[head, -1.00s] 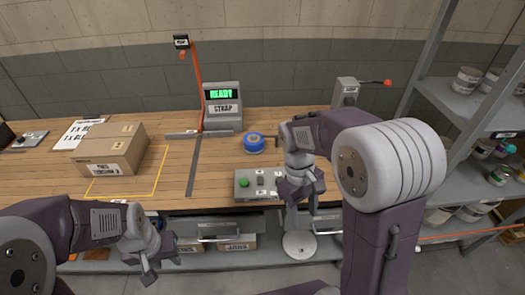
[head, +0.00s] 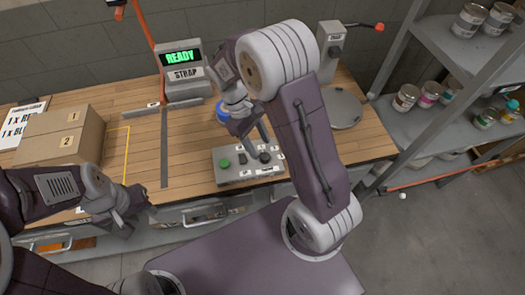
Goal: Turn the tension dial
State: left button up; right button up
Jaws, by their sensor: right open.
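The grey control box (head: 232,176) stands at the front edge of the wooden bench. It has a green button (head: 224,163) on its left and a dark round dial (head: 264,157) on its right, with small labels near them. My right gripper (head: 261,146) points down just above the box by the dial, open. I cannot tell whether its fingers touch the dial. My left gripper (head: 138,206) hangs in front of the bench at the left, away from the box; its jaws are not clear.
A strap machine (head: 183,86) with a green READY screen stands behind the box. A cardboard box (head: 60,140) sits at the left. A grey shelf (head: 445,120) with cans stands at the right.

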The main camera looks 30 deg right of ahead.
aim_at(265, 156)
jog(key=x, duration=0.4)
jog(key=shift+s, duration=0.2)
jog(key=shift+w+f, duration=0.1)
jog(key=shift+c, duration=1.2)
grip_shut()
